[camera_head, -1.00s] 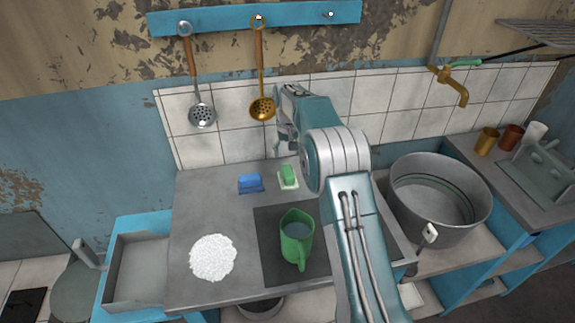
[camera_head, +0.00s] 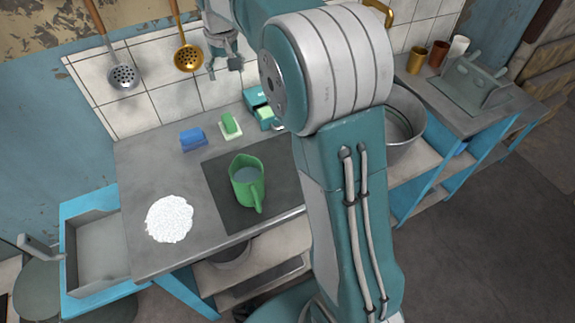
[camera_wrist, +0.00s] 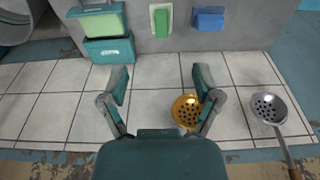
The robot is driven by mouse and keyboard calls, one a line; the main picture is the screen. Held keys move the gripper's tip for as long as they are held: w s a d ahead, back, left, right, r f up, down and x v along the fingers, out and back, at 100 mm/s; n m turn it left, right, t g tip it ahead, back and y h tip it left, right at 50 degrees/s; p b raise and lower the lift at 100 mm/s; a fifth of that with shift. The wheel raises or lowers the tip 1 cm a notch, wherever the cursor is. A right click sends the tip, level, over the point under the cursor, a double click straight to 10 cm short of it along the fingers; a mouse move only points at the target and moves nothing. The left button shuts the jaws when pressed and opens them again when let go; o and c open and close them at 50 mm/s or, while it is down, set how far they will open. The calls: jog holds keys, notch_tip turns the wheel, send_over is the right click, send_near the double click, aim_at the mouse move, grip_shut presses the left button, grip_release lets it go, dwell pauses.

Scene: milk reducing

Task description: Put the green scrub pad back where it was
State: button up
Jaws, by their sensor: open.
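The green scrub pad (camera_head: 229,122) lies on a pale base on the grey counter near the tiled wall, right of a blue block. It also shows at the top of the wrist view (camera_wrist: 161,20). My gripper (camera_head: 224,67) is open and empty, above the back of the counter and apart from the pad. In the wrist view my two fingers (camera_wrist: 160,82) are spread, with tiles and a brass skimmer beyond them. A teal box (camera_head: 255,97) stands right of the pad, with a pale green piece (camera_head: 265,113) at its front, partly hidden by my arm.
The blue block (camera_head: 193,138) is left of the pad. A green mug (camera_head: 246,178) stands on a dark mat (camera_head: 222,192), and a white granular heap (camera_head: 169,218) lies front left. A brass skimmer (camera_head: 188,58) and a steel skimmer (camera_head: 123,76) hang on the wall.

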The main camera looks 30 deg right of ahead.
jog(key=s+r+t, duration=0.1)
jog(key=s+r, duration=0.1)
jog(key=s, duration=1)
jog(key=s+r+t, duration=0.2)
jog(key=s+r, duration=0.1)
jog(key=s, duration=1)
jog(key=s+f, duration=0.4)
jog(key=s, duration=0.3)
jog(key=shift+s+f+t, duration=0.2)
jog(key=shift+f+t, duration=0.05)
jog(key=shift+t, duration=0.15)
